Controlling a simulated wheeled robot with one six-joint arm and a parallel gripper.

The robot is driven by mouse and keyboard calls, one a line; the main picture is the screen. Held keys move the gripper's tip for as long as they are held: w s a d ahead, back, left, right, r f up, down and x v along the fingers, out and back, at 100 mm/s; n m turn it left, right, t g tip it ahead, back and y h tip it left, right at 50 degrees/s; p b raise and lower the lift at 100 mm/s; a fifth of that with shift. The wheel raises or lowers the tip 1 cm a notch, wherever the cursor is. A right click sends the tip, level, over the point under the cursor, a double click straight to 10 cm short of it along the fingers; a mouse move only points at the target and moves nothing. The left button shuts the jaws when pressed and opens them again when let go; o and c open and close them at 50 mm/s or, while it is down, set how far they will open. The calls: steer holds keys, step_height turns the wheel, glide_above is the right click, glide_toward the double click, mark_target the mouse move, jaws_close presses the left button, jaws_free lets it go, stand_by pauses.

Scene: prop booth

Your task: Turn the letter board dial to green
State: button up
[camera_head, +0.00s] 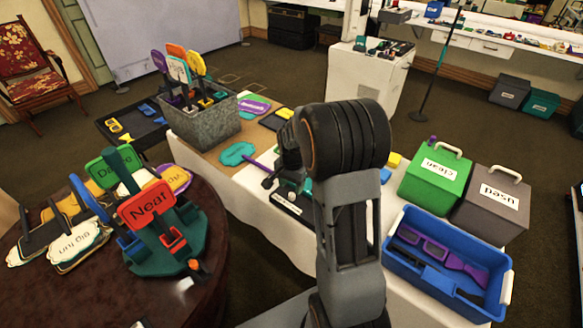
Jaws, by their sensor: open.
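My arm rises through the middle of the view, and its dark gripper (268,183) hangs just left of the thick black joint, over the white-clothed table. It looks open and empty, though its fingers are small and partly hidden by my own arm. Below and right of it lies a dark, flat device (297,215) with a white label strip, possibly the letter board. My arm covers its right part. I cannot make out a dial or any green mark on it, nor whether the gripper touches it.
A green box (436,178), a grey box (490,205) and a blue crate (400,275) stand right. A round table (90,300) holds a red sign (147,204).

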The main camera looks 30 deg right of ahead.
mark_target(292, 195)
step_height(292, 195, up, 9)
stand_by(0.3)
stand_by(0.5)
